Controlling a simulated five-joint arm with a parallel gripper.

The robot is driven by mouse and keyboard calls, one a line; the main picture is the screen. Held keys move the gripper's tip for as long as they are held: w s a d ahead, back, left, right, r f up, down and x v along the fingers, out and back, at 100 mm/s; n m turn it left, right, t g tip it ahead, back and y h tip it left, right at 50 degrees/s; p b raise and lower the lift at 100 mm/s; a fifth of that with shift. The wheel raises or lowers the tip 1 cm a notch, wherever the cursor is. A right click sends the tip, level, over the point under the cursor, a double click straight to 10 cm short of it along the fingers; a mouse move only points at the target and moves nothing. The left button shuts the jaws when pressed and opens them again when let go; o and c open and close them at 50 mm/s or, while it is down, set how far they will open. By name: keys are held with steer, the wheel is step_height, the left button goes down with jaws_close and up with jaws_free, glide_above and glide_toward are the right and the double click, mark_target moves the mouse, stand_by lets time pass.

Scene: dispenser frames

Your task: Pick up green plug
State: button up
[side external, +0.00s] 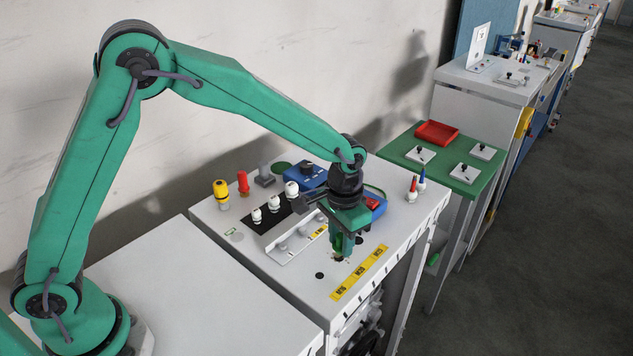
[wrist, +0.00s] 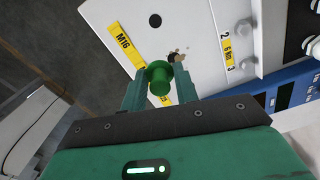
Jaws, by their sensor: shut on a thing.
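The green plug (wrist: 159,78) shows in the wrist view as a green cylinder with a wider round top, between the two fingers of my gripper (wrist: 160,90). My gripper is shut on it. In the side external view my gripper (side external: 342,252) points down over the front part of the white bench top (side external: 300,279), near the yellow labelled strip. The plug is mostly hidden between the fingers there. I cannot tell whether its lower end is clear of the surface.
A yellow strip (side external: 359,273) lies along the front edge of the bench. A white rail (side external: 290,246), white-topped bottles (side external: 292,189), a yellow plug (side external: 221,193), a red plug (side external: 243,182) and a blue device (side external: 308,175) stand behind. A green table (side external: 470,188) is at right.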

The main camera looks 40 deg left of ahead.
steer(key=s+d+r, duration=0.5)
steer(key=s, duration=0.2)
steer(key=shift+d+r, duration=0.2)
steer(key=shift+d, duration=0.2)
steer(key=shift+w, duration=0.1)
